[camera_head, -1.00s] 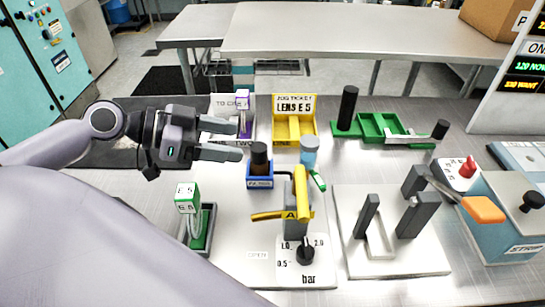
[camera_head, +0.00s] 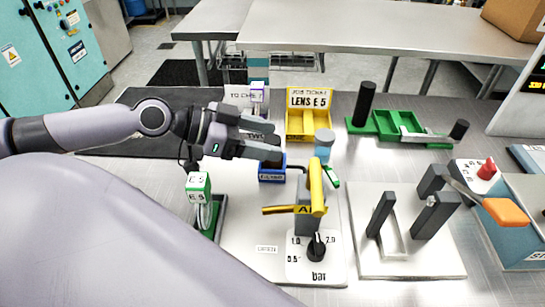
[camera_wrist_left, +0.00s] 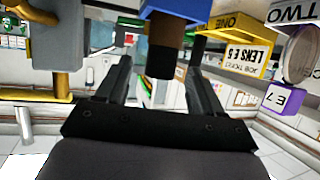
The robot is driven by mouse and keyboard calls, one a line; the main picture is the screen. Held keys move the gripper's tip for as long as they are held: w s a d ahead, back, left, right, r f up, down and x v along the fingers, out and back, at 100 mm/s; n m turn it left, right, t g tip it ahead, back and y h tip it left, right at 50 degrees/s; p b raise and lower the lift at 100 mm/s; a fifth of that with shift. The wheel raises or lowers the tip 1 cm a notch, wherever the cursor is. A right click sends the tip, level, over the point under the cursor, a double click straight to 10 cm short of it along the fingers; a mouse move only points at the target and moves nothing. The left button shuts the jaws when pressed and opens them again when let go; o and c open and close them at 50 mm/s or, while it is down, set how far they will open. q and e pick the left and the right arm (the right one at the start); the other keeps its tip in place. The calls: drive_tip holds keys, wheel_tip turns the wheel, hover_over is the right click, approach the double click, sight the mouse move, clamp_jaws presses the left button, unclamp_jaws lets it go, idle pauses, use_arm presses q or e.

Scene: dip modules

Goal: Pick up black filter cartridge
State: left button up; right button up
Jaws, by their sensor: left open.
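The black filter cartridge (camera_wrist_left: 161,62) stands in a blue holder (camera_head: 272,175) labelled as for filters. In the wrist view, which is upside down, it has a black end and a brown band, and the holder (camera_wrist_left: 182,8) is above it. My left gripper (camera_head: 276,141) is open at the cartridge, coming in from the left. In the wrist view the cartridge appears between the two fingers (camera_wrist_left: 160,72), with visible gaps at both sides. In the head view the fingers hide most of the cartridge. My right gripper is not in view.
A blue-grey capped cylinder (camera_head: 324,143) and a yellow lever fixture (camera_head: 316,188) stand just right of the holder. The yellow job ticket tray (camera_head: 308,132) is behind. A green-and-white device (camera_head: 199,188) is in front left. A green tray (camera_head: 388,124) lies back right.

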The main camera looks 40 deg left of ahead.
use_arm(q)
drive_tip(key=shift+x, duration=0.85)
drive_tip(key=c, duration=1.1)
wheel_tip(320, 180, up, 20)
drive_tip(key=shift+d+f+p, duration=0.1)
drive_tip(key=shift+f+p, duration=0.05)
drive_tip(key=shift+p, duration=0.95)
